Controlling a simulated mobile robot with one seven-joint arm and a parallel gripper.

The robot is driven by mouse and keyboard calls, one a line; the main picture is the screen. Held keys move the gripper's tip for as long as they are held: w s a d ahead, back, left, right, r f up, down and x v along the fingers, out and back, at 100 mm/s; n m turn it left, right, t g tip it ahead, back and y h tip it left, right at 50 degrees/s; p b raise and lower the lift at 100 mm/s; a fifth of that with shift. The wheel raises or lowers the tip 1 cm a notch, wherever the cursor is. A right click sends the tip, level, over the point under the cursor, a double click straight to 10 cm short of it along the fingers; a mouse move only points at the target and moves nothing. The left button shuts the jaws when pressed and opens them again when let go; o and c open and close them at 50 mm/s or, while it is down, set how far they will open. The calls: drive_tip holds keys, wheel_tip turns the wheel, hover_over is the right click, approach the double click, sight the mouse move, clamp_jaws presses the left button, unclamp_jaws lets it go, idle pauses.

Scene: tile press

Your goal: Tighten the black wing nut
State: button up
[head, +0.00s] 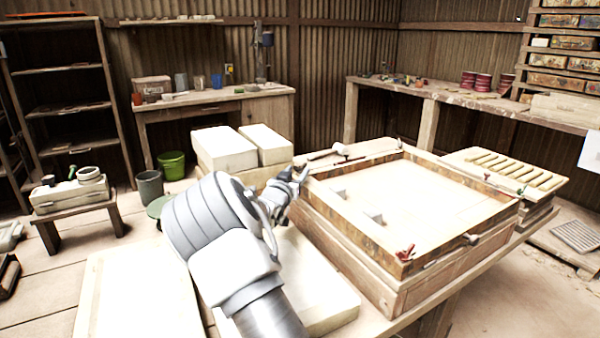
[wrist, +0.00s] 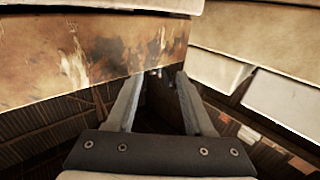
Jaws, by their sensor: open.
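The wooden tile frame (head: 345,228) sits on a wooden base on the table. My gripper (head: 297,174) is at the frame's back left corner. In the wrist view my gripper (wrist: 157,77) is open, its two fingers apart below the frame's stained side wall (wrist: 90,55). Small dark details show between the fingertips; I cannot tell whether they are the black wing nut. No black wing nut is clearly visible, and my gripper partly hides that corner.
Pale blocks (head: 228,150) stand behind my arm, close to the frame's left side. A slatted tray (head: 510,168) lies to the right of the frame. A white-headed mallet-like tool (head: 340,149) lies behind the frame's back edge. Workbenches line the walls.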

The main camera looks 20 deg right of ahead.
sight(299, 168)
drive_tip(key=shift+x, duration=1.8)
clamp_jaws()
